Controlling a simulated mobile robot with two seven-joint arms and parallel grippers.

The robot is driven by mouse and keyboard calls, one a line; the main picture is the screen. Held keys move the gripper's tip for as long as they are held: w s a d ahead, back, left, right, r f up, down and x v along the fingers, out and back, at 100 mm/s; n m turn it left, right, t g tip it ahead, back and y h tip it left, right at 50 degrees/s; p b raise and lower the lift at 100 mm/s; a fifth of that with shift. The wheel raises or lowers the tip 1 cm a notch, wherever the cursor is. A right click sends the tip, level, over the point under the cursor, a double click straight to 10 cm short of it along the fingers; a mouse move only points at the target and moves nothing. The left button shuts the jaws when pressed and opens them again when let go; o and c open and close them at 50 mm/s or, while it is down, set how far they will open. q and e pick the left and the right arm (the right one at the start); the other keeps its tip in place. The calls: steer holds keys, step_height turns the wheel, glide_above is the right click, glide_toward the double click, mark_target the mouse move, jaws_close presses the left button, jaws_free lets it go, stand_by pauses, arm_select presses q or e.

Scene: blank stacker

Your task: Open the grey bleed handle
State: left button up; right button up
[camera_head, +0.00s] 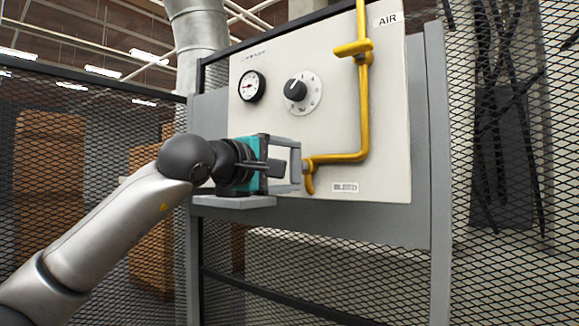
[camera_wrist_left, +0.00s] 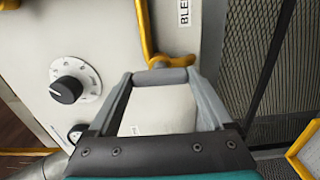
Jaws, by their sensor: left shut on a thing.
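The grey bleed handle (camera_head: 304,167) is at the lower end of the yellow pipe, beside the BLEED label (camera_head: 345,187) on the white panel. My left gripper (camera_head: 297,164) reaches in from the left, level with the pipe end, and is shut on the handle. My right gripper is not in view.
The white panel (camera_head: 375,120) carries a round gauge (camera_head: 251,86), a black selector knob (camera_head: 296,89) and a yellow pipe (camera_head: 363,105) with a yellow handle (camera_head: 353,48) near the AIR label. A grey ledge (camera_head: 235,202) lies under the gripper. Mesh fencing (camera_head: 500,270) stands around.

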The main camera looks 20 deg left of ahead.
arm_select(q)
steer(key=o, duration=1.1)
steer(key=shift+o, duration=0.2)
steer(key=shift+s, duration=0.1)
steer(key=b+v, duration=0.4)
steer(key=v, duration=1.1)
steer(key=shift+s, duration=0.1)
